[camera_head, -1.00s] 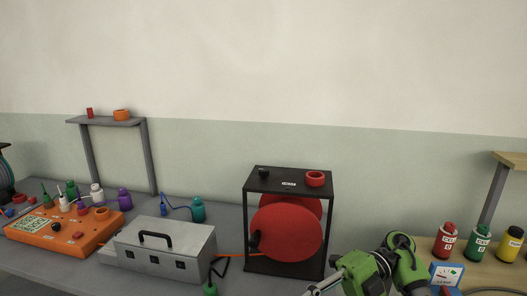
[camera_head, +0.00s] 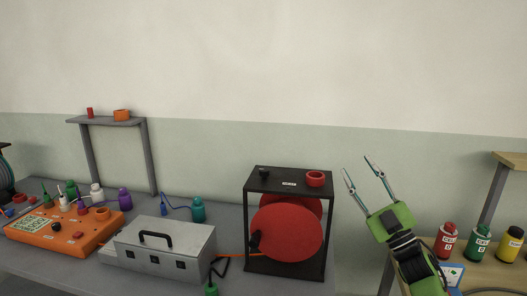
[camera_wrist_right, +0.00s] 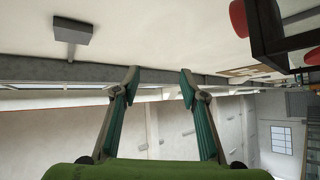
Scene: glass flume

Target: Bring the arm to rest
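My right gripper (camera_head: 358,170) is raised in front of the wall, to the right of the black frame with red discs. Its two thin fingers point up and stand apart with nothing between them. In the right wrist view the same gripper (camera_wrist_right: 160,82) shows its two fingers spread, with only the room behind them. My left gripper is not in view.
A black frame (camera_head: 248,215) with red discs stands left of my right arm. A grey metal case (camera_head: 200,245) and an orange box (camera_head: 50,236) lie further left. Red (camera_head: 446,241), green (camera_head: 479,243) and yellow (camera_head: 510,244) bottles stand to the right. The space above is clear.

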